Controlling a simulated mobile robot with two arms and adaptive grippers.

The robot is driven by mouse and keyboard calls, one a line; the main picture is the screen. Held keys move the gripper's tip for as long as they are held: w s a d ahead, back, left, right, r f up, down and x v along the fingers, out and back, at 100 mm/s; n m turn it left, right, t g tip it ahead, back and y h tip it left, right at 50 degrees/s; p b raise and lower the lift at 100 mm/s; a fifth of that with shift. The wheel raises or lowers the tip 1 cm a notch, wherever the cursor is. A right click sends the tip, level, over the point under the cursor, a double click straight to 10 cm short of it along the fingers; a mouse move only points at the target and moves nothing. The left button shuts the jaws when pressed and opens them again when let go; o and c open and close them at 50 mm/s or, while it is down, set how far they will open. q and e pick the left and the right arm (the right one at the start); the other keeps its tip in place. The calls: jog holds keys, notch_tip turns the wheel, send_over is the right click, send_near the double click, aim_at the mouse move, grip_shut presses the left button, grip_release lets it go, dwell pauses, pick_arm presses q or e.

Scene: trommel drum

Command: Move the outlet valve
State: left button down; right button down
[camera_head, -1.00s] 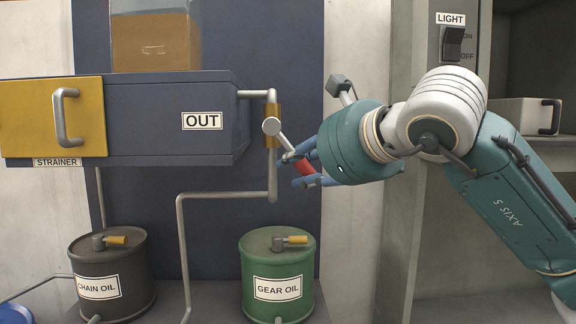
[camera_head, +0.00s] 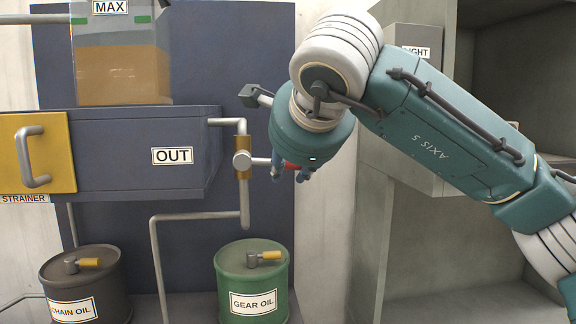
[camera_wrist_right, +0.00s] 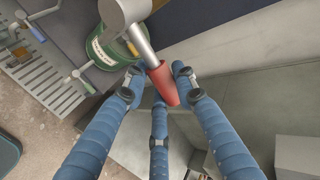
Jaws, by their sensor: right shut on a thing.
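The outlet valve sits on the pipe right of the "OUT" label (camera_head: 172,156). It has a yellow body (camera_head: 242,143), a round grey hub (camera_head: 242,160) and a grey lever that points right, about level, with a red grip (camera_head: 291,166). My right gripper (camera_head: 290,172) is at the lever's end, shut on the red grip and partly hidden by my wrist. In the right wrist view the red grip (camera_wrist_right: 163,84) lies between the blue fingers, and the grey lever (camera_wrist_right: 142,46) runs up to the hub. My left gripper is not in view.
A green gear oil drum (camera_head: 252,283) stands below the valve's outlet pipe (camera_head: 245,208). A dark chain oil drum (camera_head: 85,285) stands to its left. A yellow strainer drawer (camera_head: 38,155) is at the left. Grey shelving (camera_head: 380,240) stands at the right.

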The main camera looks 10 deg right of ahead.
jog(key=shift+r+h, duration=0.3)
jog(key=shift+r, duration=0.1)
jog(key=shift+d+n, duration=0.1)
jog(key=shift+n, duration=0.2)
jog(key=c, duration=1.4)
grip_release()
jog(key=v, duration=1.2)
jog(key=shift+a, duration=0.2)
